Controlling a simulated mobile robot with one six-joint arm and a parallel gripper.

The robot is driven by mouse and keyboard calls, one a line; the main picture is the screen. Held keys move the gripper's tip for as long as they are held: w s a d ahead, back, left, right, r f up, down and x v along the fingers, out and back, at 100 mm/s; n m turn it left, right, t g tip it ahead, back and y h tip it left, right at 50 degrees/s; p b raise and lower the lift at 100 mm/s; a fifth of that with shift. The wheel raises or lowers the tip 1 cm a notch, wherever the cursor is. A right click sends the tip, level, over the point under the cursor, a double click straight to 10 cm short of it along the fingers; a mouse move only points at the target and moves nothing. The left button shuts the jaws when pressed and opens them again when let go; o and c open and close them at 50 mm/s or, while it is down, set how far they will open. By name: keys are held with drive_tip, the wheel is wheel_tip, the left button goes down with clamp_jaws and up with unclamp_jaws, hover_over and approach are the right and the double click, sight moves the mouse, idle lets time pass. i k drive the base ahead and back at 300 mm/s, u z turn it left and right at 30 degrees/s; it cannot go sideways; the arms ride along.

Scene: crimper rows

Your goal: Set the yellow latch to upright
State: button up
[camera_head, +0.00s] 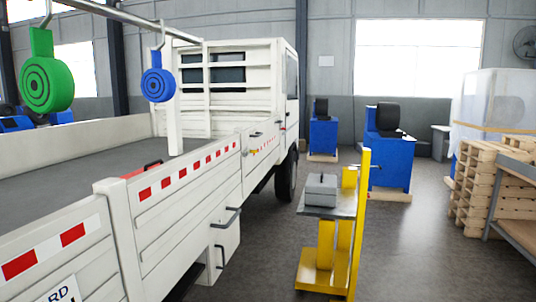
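A small yellow piece (254,152), which may be the yellow latch, shows on the side of the white truck (185,185) near the cab end of its side panels. It is too small and far off to tell whether it lies flat or stands upright. A red latch or handle (146,168) sits on the top edge of the nearer side panel and looks tilted. My gripper is not in view.
A green disc (46,83) and a blue disc (157,84) hang from a rail above the truck bed. A yellow lift cart (322,260) carrying a grey box (321,188) stands right of the truck. Wooden pallets (484,190) are at far right.

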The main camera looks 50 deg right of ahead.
sight(247, 152)
drive_tip(key=z, duration=4.8)
drive_tip(key=i, duration=0.1)
drive_tip(key=u, duration=3.45)
drive_tip(key=k, duration=0.9)
drive_tip(key=u, duration=0.15)
drive_tip(key=i, duration=0.7)
